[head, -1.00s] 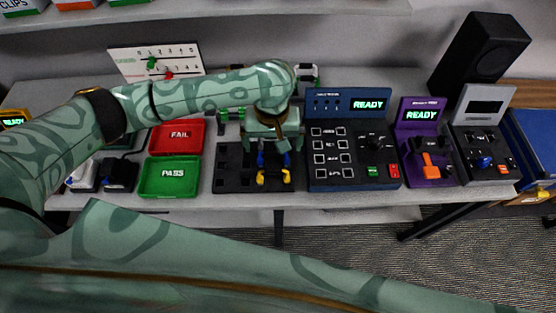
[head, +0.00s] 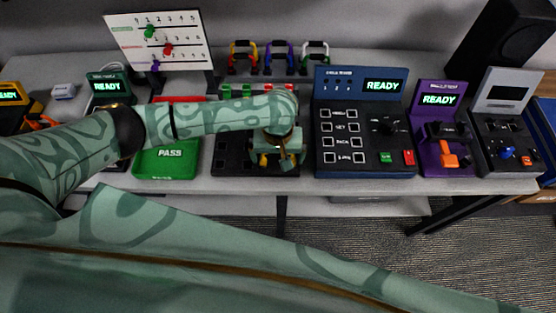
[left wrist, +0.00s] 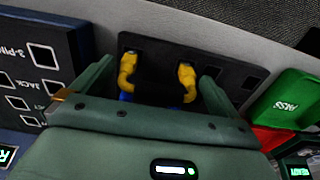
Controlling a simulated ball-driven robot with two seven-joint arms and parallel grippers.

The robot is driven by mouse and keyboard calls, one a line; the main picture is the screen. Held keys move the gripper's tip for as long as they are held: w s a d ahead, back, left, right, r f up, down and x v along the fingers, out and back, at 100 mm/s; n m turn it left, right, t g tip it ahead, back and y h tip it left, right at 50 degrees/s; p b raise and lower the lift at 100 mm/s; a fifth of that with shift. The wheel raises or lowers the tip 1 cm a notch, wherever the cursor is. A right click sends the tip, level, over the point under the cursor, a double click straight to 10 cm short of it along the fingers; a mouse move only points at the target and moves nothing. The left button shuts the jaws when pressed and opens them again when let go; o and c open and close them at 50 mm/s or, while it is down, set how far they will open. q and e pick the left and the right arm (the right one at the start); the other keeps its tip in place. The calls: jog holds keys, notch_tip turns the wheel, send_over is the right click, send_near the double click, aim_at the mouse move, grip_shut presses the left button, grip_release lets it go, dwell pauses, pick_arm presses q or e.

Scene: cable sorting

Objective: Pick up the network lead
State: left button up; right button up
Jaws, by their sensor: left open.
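A lead with two yellow plug ends and blue parts lies on the black slotted board (head: 229,160); I take it for the network lead. In the left wrist view its yellow ends (left wrist: 187,82) show between my fingers, with blue just below. In the head view only a bit of yellow (head: 263,160) shows, and my gripper hides the rest. My left gripper (head: 282,157) is open, low over the board, with one finger on each side of the lead. It also shows in the left wrist view (left wrist: 157,80). Contact with the lead cannot be told. My right gripper is not in view.
The green PASS tray (head: 168,164) is left of the board, with a red tray behind it. A blue tester (head: 365,135) stands close on the right, then a purple tester (head: 440,140) and a grey one. Several coloured leads (head: 277,57) stand behind.

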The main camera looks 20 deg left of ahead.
pick_arm(q)
jog(key=shift+f, duration=0.5)
jog(key=shift+r, duration=0.15)
jog(key=c, duration=0.7)
jog(key=shift+c, duration=0.2)
jog(key=shift+r+p, duration=0.35)
jog(key=shift+r, duration=0.25)
jog(key=r, duration=0.1)
jog(key=r+p, duration=0.1)
jog(key=r, duration=0.1)
jog(key=shift+d+p, duration=0.3)
jog(key=shift+d, duration=0.05)
jog(key=s+d+r+p, duration=0.3)
jog(key=d+r+p, duration=0.7)
jog(key=d, duration=0.3)
jog(key=shift+s+r+p, duration=0.15)
jog(key=shift+r+p, duration=0.25)
jog(key=shift+r, duration=0.5)
